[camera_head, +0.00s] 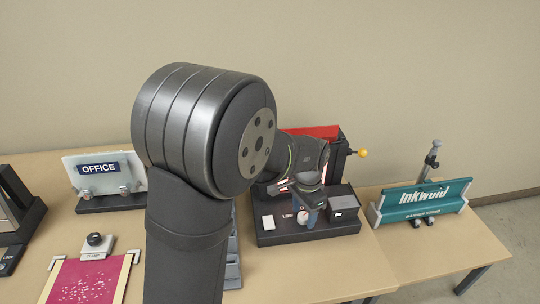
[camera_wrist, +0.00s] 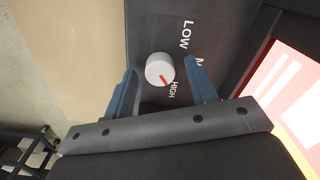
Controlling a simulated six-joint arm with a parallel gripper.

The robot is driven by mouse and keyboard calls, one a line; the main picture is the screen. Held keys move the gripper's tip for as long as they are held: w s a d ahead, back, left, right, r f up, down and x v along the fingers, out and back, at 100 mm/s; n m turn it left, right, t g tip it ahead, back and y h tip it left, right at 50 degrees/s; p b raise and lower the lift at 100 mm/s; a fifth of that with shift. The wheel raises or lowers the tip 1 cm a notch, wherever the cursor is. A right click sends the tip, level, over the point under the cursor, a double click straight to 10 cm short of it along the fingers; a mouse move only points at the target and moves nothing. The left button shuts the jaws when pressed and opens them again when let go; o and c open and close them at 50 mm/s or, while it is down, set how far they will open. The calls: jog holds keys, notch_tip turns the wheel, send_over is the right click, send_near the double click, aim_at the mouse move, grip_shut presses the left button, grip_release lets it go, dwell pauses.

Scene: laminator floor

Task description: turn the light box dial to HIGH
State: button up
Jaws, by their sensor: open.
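The light box dial (camera_wrist: 160,69) is a round white knob with a red mark, on a dark panel (camera_wrist: 150,30) lettered LOW and HIGH, with a label between them mostly hidden by a finger. The red mark points toward HIGH. My gripper (camera_wrist: 160,72) is open, one blue finger on each side of the dial; small gaps seem to show, but I cannot tell if either finger touches it. In the head view, my gripper (camera_head: 311,214) reaches down over the dark light box base (camera_head: 275,237), and the dial (camera_head: 303,215) is partly hidden.
A bright red-and-white lit surface (camera_wrist: 292,90) lies right of the dial in the wrist view. A red-topped black device with a yellow knob (camera_head: 362,153) stands behind. A teal Inkwoid holder (camera_head: 425,199) is at right, an OFFICE sign (camera_head: 99,168) at left. Bare tabletop (camera_head: 310,270) lies in front.

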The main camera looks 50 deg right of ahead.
jog(key=n, duration=0.4)
jog(key=shift+n, duration=0.3)
jog(key=n, duration=0.4)
jog(key=shift+n, duration=0.3)
notch_tip(320, 180, up, 17)
jog(key=n, duration=0.4)
send_over(303, 215)
notch_tip(303, 215, down, 8)
notch_tip(303, 215, up, 10)
jog(key=f, duration=0.1)
jog(key=w+a+r+t+h, duration=0.1)
jog(key=w+a+r, duration=0.3)
jog(key=a, duration=0.5)
jog(key=shift+w+a+r, duration=0.15)
jog(key=shift+w+r, duration=0.15)
jog(key=shift+r, duration=0.3)
